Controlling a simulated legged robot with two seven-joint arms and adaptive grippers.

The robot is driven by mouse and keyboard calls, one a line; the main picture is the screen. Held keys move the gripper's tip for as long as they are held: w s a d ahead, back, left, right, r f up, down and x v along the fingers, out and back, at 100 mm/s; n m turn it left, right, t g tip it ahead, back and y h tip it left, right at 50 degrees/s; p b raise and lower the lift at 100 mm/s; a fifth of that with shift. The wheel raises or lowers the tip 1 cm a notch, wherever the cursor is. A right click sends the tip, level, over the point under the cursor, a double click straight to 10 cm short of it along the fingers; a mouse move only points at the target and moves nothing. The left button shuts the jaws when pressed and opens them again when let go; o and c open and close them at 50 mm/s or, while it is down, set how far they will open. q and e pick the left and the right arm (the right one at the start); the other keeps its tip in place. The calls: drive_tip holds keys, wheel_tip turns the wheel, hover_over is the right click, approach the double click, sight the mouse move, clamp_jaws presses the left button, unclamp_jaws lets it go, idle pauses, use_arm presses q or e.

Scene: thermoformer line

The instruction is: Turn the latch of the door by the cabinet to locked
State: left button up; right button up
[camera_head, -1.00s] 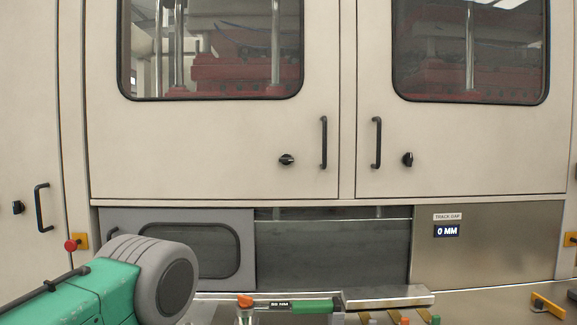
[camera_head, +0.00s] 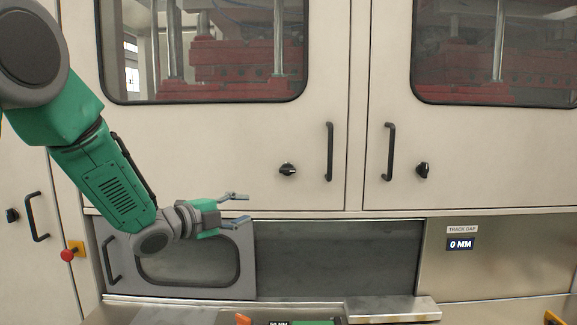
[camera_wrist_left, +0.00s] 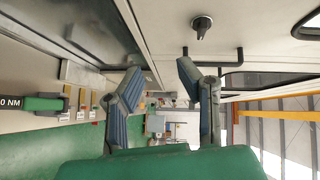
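My left gripper (camera_head: 239,207) is open and empty in front of the cream machine's lower edge, its fingers pointing right. The left cream door (camera_head: 215,135) carries a black latch (camera_head: 288,169), which lies about level, above and right of my fingertips, not touched. The right door (camera_head: 480,150) has a black latch (camera_head: 423,170) that looks upright. A third black latch (camera_head: 12,215) is on the far-left panel. Which door the task means I cannot tell. The wrist view shows my open fingers (camera_wrist_left: 158,75) and a black latch (camera_wrist_left: 202,25) beyond them. My right gripper is not in view.
Black handles stand out on the left door (camera_head: 329,151) and right door (camera_head: 388,151). Below is a grey windowed panel (camera_head: 245,262). A red button (camera_head: 67,255) is at left. A metal ledge (camera_head: 393,309) and an orange-and-green tool (camera_head: 300,322) are at the bottom.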

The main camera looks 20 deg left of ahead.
use_arm(q)
drive_tip(key=m+h, duration=0.1)
drive_tip(key=m, duration=0.1)
approach(284, 172)
drive_tip(key=v, duration=0.4)
drive_tip(key=shift+t, duration=0.3)
drive_tip(key=p+x, duration=0.1)
drive_tip(key=x, duration=0.3)
drive_tip(key=p+x, duration=0.1)
drive_tip(key=x, duration=0.4)
drive_tip(key=p+x, duration=0.2)
drive_tip(key=x, duration=0.3)
drive_tip(key=shift+d+f, duration=0.1)
drive_tip(key=shift+f, duration=0.15)
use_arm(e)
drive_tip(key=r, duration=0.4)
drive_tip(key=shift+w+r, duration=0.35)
use_arm(q)
drive_tip(key=shift+c, duration=0.4)
clamp_jaws()
